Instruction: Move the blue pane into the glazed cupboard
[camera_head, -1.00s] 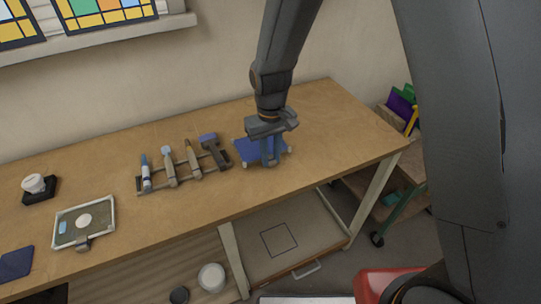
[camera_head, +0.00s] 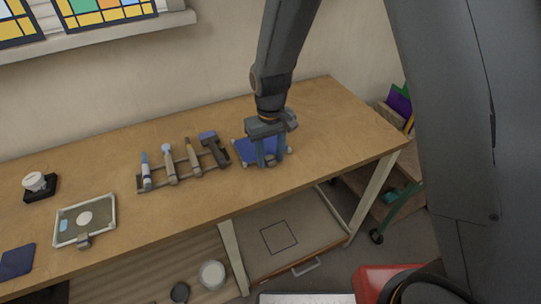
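The blue pane (camera_head: 246,150) lies on the workbench, right of the tool rack. Small pale pieces show at its corners, and my gripper hides part of it. My gripper (camera_head: 270,162) points down over the pane. Its two fingers are apart, with blue showing between them. I cannot tell whether the fingertips touch the pane. I see nothing that is clearly the glazed cupboard.
A tool rack (camera_head: 186,172) stands close left of the pane. A framed tray (camera_head: 85,220), a dark blue flat piece (camera_head: 17,262) and a white-topped jar (camera_head: 36,184) are farther left. An open drawer (camera_head: 305,238) sits below. The bench's right end is clear.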

